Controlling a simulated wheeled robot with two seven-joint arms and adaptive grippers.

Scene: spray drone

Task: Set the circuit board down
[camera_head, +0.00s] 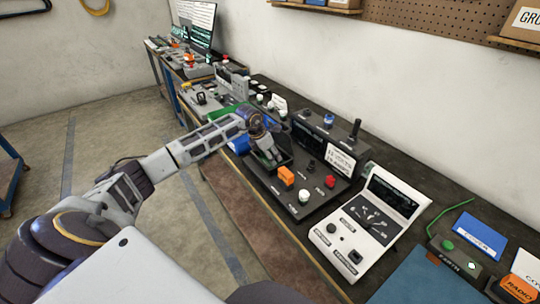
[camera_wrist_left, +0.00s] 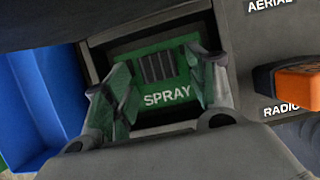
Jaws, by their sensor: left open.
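The circuit board (camera_wrist_left: 160,68) is green with "SPRAY" in white letters and a dark ribbed part. In the left wrist view it lies in a dark recess of the black console (camera_head: 318,203). My left gripper (camera_wrist_left: 165,110) is open, with a finger on each side of the board. In the head view the left gripper (camera_head: 268,158) reaches down over the console's left part and hides most of the board there. I cannot tell whether the fingers touch the board. The right gripper is not in view.
A white meter unit (camera_head: 370,220) stands to the right.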

